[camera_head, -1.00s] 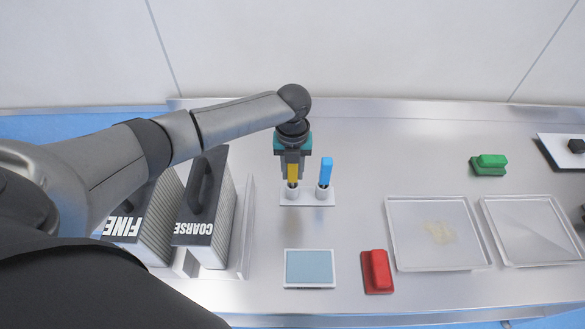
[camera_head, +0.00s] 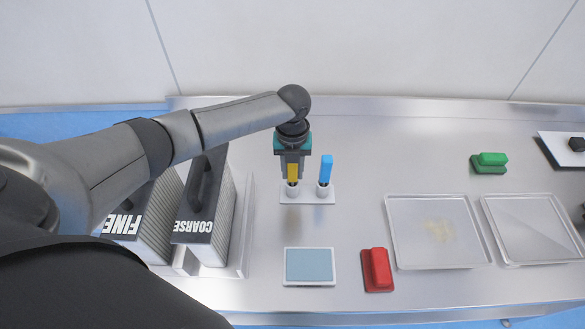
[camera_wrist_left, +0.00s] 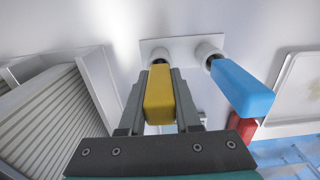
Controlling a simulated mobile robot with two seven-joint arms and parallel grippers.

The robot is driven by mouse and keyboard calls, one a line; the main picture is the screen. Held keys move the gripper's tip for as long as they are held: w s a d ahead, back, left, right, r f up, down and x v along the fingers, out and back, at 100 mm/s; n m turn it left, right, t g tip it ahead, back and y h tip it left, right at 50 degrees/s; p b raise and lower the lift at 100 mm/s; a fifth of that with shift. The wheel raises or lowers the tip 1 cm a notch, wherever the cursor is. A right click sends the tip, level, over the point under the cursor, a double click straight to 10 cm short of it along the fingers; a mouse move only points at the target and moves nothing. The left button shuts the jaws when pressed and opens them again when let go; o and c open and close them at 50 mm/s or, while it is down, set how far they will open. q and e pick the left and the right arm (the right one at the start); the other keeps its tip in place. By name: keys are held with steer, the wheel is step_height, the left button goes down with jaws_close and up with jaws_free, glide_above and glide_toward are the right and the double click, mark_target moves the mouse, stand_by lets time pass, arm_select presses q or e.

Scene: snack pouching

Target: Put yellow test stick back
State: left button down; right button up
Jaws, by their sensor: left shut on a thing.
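The yellow test stick (camera_head: 293,173) is upright in the left cup of a small white two-cup holder (camera_head: 307,199). My left gripper (camera_head: 292,177) is shut on the stick from above. In the left wrist view the yellow stick (camera_wrist_left: 159,97) sits between the fingers of the left gripper (camera_wrist_left: 160,92), its lower end at the left cup (camera_wrist_left: 159,55). How deep it sits in the cup I cannot tell. The blue stick (camera_head: 326,170) stands in the right cup, apart from the gripper; it also shows in the wrist view (camera_wrist_left: 242,87). My right gripper is not in view.
Black-handled FINE (camera_head: 150,215) and COARSE (camera_head: 208,215) graters stand left of the holder. A grey-blue pad (camera_head: 310,266) and a red block (camera_head: 377,270) lie in front. Clear trays (camera_head: 405,262) and a green block (camera_head: 489,163) are to the right. The table behind the holder is clear.

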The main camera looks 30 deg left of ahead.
arm_select(q)
jaws_free()
stand_by(0.8)
stand_by(0.6)
steer(key=shift+r+p, duration=3.95)
steer(key=shift+r, duration=1.55)
step_height(320, 180, up, 6)
